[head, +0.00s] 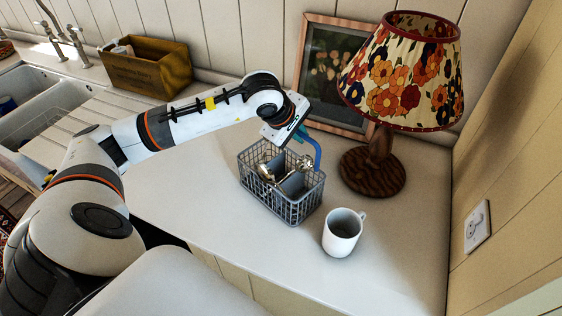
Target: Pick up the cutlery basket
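The cutlery basket (292,208) is a grey wire-mesh basket standing upright on the white counter, with dividers and some metallic cutlery inside. My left gripper (309,150) reaches over from the left and points down at the basket's far rim. A blue finger shows at the far right side of the basket. The gripper's body hides part of the fingers, so I cannot tell whether they touch or grip the rim. My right gripper is not in view.
A white mug (342,236) stands close to the basket's front right. A floral-shaded lamp (374,172) and a framed picture (331,75) stand behind. A wooden box (150,70) and a sink (38,88) are at the left. Bare counter (395,265) lies right of the mug.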

